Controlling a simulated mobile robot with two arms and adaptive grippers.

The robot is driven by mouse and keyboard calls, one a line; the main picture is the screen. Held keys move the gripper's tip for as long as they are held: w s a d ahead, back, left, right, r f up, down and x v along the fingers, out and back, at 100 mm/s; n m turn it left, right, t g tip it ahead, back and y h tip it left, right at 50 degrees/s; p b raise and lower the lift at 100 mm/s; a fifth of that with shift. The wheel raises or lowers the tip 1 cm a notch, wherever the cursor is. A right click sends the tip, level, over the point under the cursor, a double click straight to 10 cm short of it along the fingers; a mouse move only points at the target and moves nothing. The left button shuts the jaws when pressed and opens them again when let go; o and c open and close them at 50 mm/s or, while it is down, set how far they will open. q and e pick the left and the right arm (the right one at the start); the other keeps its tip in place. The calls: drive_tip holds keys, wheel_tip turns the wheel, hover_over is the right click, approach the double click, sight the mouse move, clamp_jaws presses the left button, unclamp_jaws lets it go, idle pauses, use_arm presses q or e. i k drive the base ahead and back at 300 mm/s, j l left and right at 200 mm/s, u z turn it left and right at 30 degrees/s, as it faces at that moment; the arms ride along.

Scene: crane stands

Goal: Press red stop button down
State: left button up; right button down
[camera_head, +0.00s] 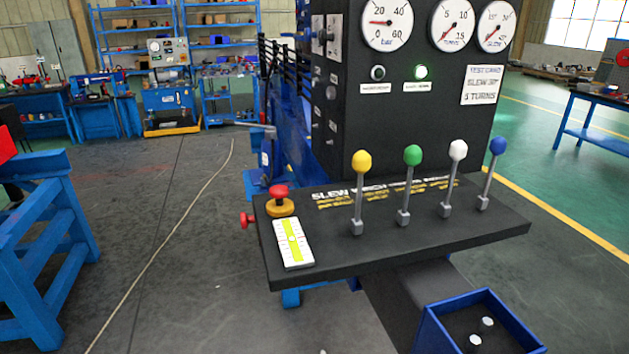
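The red stop button (278,192) is a mushroom head on a yellow round base (281,207). It stands at the back left corner of the black control panel (400,238). A gap with a dark stem shows between the red head and the yellow base, so the head looks raised. A second, smaller red knob (246,219) sticks out from the panel's left side. Neither of my grippers is in the head view.
Levers with yellow (361,162), green (412,155), white (457,150) and blue (498,146) knobs rise right of the button. A white and yellow-green level strip (293,243) lies before it. A blue bin (478,322) sits below. Floor at left is mostly clear.

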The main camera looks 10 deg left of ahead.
sight(278, 191)
drive_tip(key=i+j+z, duration=0.25)
drive_tip(key=j+z, duration=0.25)
drive_tip(key=i+j+z, duration=0.25)
drive_tip(key=j, duration=0.25)
drive_tip(key=k+l, duration=0.05)
drive_tip(key=k, duration=0.05)
